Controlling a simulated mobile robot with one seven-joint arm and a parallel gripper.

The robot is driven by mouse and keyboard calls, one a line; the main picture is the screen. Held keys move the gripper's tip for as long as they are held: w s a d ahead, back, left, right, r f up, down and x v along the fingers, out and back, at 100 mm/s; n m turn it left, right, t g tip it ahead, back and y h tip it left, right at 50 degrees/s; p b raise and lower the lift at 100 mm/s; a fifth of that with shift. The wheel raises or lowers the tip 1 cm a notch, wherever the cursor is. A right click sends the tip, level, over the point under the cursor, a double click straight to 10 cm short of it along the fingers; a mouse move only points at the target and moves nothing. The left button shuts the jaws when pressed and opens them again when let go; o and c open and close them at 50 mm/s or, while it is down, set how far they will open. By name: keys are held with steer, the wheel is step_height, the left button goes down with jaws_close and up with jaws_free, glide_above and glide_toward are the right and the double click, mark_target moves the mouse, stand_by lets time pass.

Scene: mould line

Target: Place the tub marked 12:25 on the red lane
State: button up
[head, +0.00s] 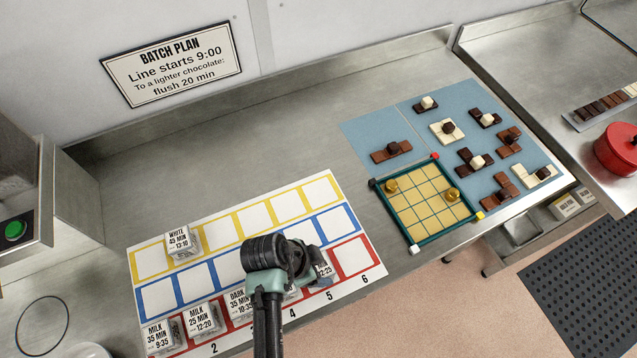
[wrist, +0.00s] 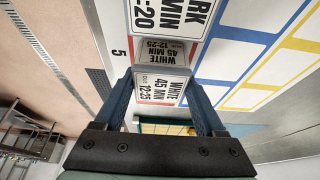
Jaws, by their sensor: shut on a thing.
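The tub marked 12:25 (head: 325,271) is a pale block labelled WHITE 45 MIN, mostly hidden behind my arm in the head view. It is at cell 5 of the red lane (head: 353,257). In the wrist view the tub (wrist: 160,88) sits between the two fingers of my gripper (wrist: 165,105), which is shut on it. The printed 5 shows beside it. I cannot tell whether its base touches the board. In the head view my gripper (head: 300,262) is over cells 4 and 5, its fingertips largely hidden.
Tubs marked 9:35 (head: 160,335), 12:20 (head: 203,318) and 10:35 (head: 240,303) stand on the red lane. A DARK tub (wrist: 170,17) is close beside the held one. A tub marked 13:10 (head: 181,241) stands on the yellow lane. Red cell 6 is bare. A green-framed tray (head: 417,243) lies right.

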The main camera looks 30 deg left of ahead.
steer(key=shift+f, duration=0.15)
steer(key=o, duration=1.4)
steer(key=shift+o, duration=0.2)
